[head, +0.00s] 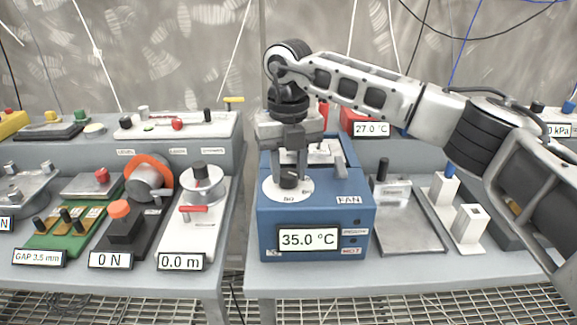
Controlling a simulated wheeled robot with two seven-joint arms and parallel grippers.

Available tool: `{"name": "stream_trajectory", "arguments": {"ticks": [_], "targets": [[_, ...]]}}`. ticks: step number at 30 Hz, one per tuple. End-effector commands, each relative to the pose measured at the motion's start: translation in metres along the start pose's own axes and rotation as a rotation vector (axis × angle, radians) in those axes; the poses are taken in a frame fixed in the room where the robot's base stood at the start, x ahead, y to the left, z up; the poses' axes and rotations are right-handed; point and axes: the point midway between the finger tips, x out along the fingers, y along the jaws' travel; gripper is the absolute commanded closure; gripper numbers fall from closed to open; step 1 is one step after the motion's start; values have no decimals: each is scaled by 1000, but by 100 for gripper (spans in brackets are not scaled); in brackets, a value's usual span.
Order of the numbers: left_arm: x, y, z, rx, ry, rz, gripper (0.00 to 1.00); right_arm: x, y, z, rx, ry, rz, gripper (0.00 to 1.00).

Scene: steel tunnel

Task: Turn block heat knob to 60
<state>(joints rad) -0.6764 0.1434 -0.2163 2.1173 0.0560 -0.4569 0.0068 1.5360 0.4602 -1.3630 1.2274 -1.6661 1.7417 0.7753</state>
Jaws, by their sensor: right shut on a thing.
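The blue heating block unit (268,228) stands on the right bench, and its front display (308,239) reads 35.0 °C. A white round dial (272,190) with printed numbers lies on its top left. The dark heat knob (289,181) sits at the dial's middle. My right gripper (289,172) points straight down over the dial and is shut on the knob. The gripper hides part of the knob and dial, so I cannot read where the knob points. My left gripper is out of view.
A FAN label (348,200) is on the unit's right side. A 27.0 °C display (371,129) stands behind. To the right are a metal tray (408,228) and white holders (468,225). Several devices fill the left bench (205,275), across a narrow gap.

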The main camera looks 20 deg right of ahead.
Motion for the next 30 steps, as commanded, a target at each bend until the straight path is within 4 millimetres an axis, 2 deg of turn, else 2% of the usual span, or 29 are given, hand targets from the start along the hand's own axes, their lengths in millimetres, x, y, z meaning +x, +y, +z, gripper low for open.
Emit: {"name": "stream_trajectory", "arguments": {"ticks": [5,6,7,8,16,20,23,30], "targets": [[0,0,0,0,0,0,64,-2,0,1,0,-3,1,89],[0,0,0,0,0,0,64,-2,0,1,0,-3,1,56],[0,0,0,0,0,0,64,-2,0,1,0,-3,1,47],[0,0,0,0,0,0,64,-1,0,1,0,-3,1,45],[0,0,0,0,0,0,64,-1,0,0,-1,-1,1,45],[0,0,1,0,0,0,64,-10,0,1,-1,-4,2,45],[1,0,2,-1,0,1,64,-26,1,1,-1,-5,2,45],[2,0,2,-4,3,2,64,-85,0,1,0,-7,2,45]]}}
